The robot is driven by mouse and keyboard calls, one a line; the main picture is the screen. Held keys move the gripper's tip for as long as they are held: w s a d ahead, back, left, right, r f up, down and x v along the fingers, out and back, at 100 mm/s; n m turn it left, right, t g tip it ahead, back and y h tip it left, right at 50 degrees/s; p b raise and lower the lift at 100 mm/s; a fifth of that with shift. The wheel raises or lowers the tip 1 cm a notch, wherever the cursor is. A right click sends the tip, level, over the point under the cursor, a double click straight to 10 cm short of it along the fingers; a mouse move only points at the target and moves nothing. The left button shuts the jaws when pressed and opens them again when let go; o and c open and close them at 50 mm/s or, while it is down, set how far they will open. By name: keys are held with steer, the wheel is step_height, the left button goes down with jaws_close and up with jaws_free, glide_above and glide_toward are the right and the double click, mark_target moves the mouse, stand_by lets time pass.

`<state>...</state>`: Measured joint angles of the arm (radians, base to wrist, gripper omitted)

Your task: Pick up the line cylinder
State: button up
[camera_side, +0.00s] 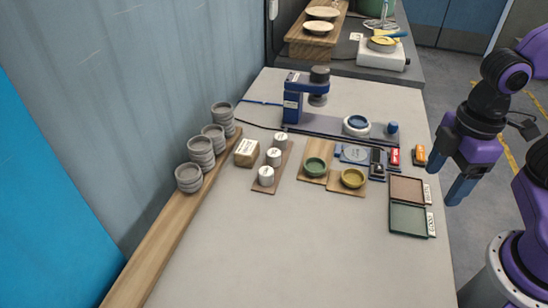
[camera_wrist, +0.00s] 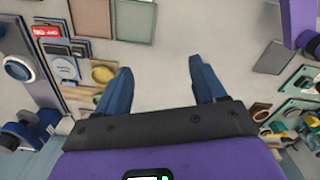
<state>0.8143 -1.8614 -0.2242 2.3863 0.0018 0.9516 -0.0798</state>
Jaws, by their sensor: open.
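Three small pale cylinders stand upright in a row on a narrow wooden board left of the table's middle: a front one (camera_side: 266,176), a middle one (camera_side: 274,157) and a back one (camera_side: 281,140). Their tops carry dark markings too small to read, so I cannot tell which is the line cylinder. My gripper (camera_side: 441,185) hangs beyond the table's right edge, far from them, with its blue fingers apart and nothing between them. In the wrist view my gripper (camera_wrist: 160,66) is also open and empty. I cannot make out the cylinders in the wrist view.
Stacked grey dishes (camera_side: 200,150) stand on a wooden shelf at the left. A wooden block (camera_side: 246,152) is beside the cylinders. A green bowl (camera_side: 315,167), a yellow bowl (camera_side: 353,178), a blue stand (camera_side: 293,100) and a green tray (camera_side: 408,219) are further right. The front table is clear.

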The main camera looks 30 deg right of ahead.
steer(key=w+a+r+n, duration=0.1)
steer(key=w+a+r, duration=0.1)
steer(key=w+a, duration=0.5)
steer(key=w+a+r+n, duration=0.15)
steer(key=w+a, duration=0.25)
steer(key=w, duration=0.6)
glide_above(275, 152)
steer(key=shift+n, duration=0.45)
steer(key=f, duration=0.8)
steer(key=a+f, duration=0.1)
steer(key=f, duration=0.4)
steer(key=shift+s, duration=0.3)
steer(key=shift+w+d+f, duration=0.1)
steer(key=shift+d+f, duration=0.1)
steer(key=shift+f, duration=1.15)
steer(key=shift+w+d+f, duration=0.1)
steer(key=shift+d+f, duration=0.1)
steer(key=shift+f, duration=1.15)
steer(key=c, duration=1.2)
